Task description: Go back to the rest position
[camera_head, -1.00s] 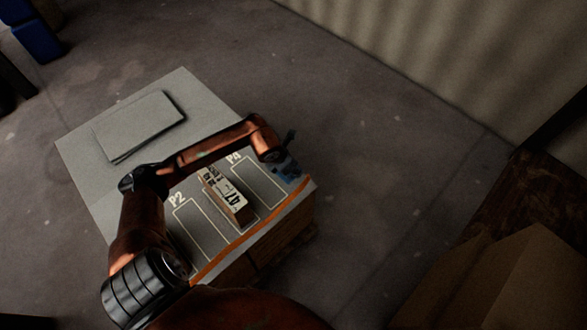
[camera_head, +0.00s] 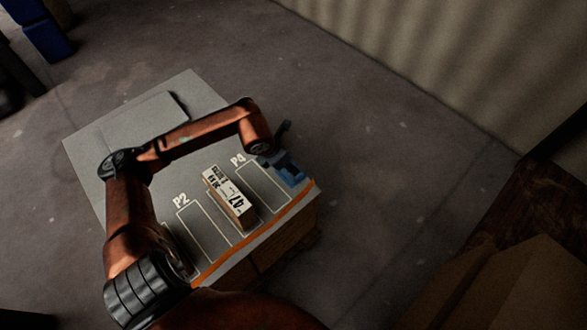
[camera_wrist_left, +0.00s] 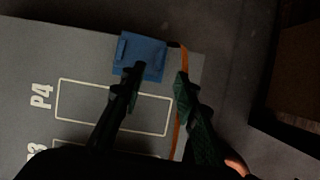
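My left arm comes in from the lower left in the head view and reaches over the table (camera_head: 85,150). My left gripper (camera_head: 284,131) is small and dark there, at the table's right edge above the blue object. In the left wrist view its two dark fingers (camera_wrist_left: 159,84) stand apart with nothing between them. My right gripper is in neither current view.
A box labelled 47 (camera_head: 229,198) lies between the outlines marked P2 and P4. A grey slab (camera_head: 135,120) lies behind my arm. Cardboard (camera_head: 520,290) is at lower right.

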